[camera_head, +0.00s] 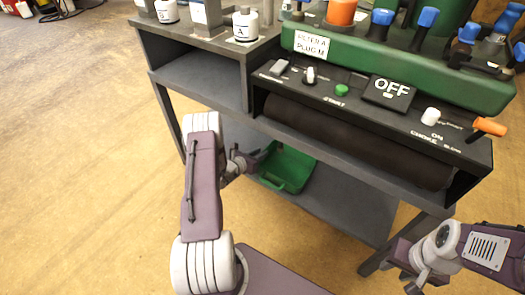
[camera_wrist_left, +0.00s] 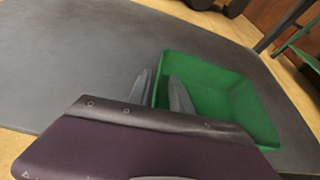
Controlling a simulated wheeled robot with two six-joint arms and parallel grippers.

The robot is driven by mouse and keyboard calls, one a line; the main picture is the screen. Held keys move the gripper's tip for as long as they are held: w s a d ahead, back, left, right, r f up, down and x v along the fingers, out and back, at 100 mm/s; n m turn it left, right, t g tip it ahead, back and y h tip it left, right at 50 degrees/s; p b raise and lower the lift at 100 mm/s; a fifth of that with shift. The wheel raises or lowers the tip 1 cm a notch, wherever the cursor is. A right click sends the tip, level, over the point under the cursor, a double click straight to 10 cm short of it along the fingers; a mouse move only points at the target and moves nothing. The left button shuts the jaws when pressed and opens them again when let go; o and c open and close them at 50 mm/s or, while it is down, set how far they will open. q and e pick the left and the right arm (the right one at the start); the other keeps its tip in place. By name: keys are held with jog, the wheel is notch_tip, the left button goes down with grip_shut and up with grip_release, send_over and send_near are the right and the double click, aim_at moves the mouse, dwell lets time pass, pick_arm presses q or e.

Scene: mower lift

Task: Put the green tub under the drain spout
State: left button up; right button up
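The green tub (camera_head: 288,168) sits on the lower shelf (camera_head: 335,205) of the grey bench, below the black roller. My left gripper (camera_head: 258,158) is at the tub's left side, low under the bench. In the left wrist view its two fingers (camera_wrist_left: 162,92) straddle the left wall of the tub (camera_wrist_left: 225,90), one outside and one inside. A gap shows between the fingers, so it looks open. My right gripper (camera_head: 415,284) hangs at the lower right, away from the tub; its fingers are unclear. I cannot make out a drain spout.
The bench carries a green machine body (camera_head: 400,70) with an OFF panel (camera_head: 389,93), blue-topped parts and an orange-handled lever (camera_head: 488,127). Bench legs flank the lower shelf. The floor (camera_head: 85,170) at left is clear.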

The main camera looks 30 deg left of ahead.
pick_arm(q)
jog(key=p+v, duration=0.4)
jog(key=v, duration=0.6)
jog(key=s+d+r+m+g+h, duration=0.2)
jog(key=d+r+m+g+h, duration=0.1)
jog(key=d+m, duration=0.3)
jog(key=s+d+r+m+g+h, duration=0.2)
jog(key=d+r+m+g+h, duration=0.15)
jog(key=d, duration=0.45)
jog(key=s+d+r+m+g+h, duration=0.2)
jog(key=d+m, duration=0.3)
jog(key=d, duration=0.3)
jog(key=s+d+r+m+g+y, duration=0.15)
jog(key=s+m+g+y, duration=0.4)
jog(key=s+m, duration=0.55)
jog(key=a+r+m+t+y, duration=0.1)
jog(key=a+r+m+y, duration=0.3)
jog(key=m, duration=0.6)
jog(key=shift+w+a+r+t, duration=0.2)
jog(key=shift+w+t, duration=0.1)
jog(key=shift+t, duration=0.1)
